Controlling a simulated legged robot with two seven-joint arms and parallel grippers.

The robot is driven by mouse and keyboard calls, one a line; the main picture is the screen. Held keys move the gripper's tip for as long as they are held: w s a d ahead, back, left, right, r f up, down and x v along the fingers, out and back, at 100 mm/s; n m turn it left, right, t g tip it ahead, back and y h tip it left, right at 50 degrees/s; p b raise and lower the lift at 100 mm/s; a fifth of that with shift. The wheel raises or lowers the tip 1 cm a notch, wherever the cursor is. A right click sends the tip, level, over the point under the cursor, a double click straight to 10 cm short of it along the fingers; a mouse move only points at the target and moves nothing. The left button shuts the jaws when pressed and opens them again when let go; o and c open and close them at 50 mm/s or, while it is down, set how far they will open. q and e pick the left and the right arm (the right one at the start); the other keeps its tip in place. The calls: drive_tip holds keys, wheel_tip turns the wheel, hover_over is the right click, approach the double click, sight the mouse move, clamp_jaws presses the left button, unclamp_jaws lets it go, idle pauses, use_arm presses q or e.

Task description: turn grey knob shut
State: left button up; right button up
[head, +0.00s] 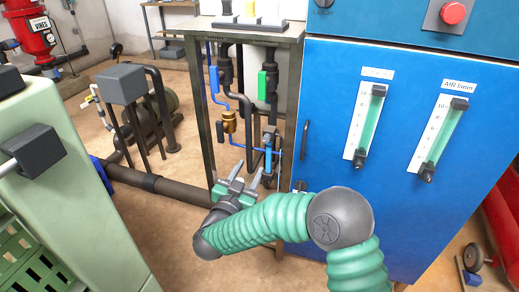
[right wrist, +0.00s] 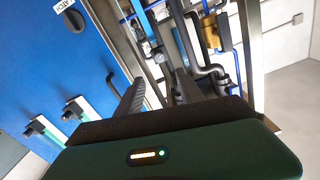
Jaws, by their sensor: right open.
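My right gripper (head: 246,181) is open and empty in front of the lower part of the pipe stand. Its two dark fingers (right wrist: 158,92) show apart in the right wrist view, pointing at the pipes. On the stand are a blue handle (head: 214,80), a green handle (head: 264,86), a dark grey handle-like piece (head: 220,132) and a brass fitting (head: 229,121). The brass fitting also shows in the right wrist view (right wrist: 208,30). I cannot tell for certain which part is the grey knob. The gripper's touch with any pipe is not visible. My left gripper is not in view.
A blue cabinet (head: 330,130) with two gauges (head: 364,120) stands close on the right. A dark pipe (head: 155,183) runs low from the stand to the left. A pale green box (head: 60,180) fills the left front. Bare floor (head: 185,240) lies between.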

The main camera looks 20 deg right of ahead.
sight(266, 141)
drive_tip(key=b+x, duration=0.1)
drive_tip(key=x, duration=0.3)
drive_tip(key=b+x, duration=0.2)
drive_tip(key=x, duration=0.3)
drive_tip(key=b+x, duration=0.1)
drive_tip(key=x, duration=0.4)
drive_tip(key=shift+s+f, duration=0.1)
drive_tip(key=shift+f, duration=0.2)
drive_tip(key=shift+w+d+r, duration=0.1)
drive_tip(key=shift+w+d, duration=0.1)
drive_tip(key=shift+w, duration=0.05)
clamp_jaws()
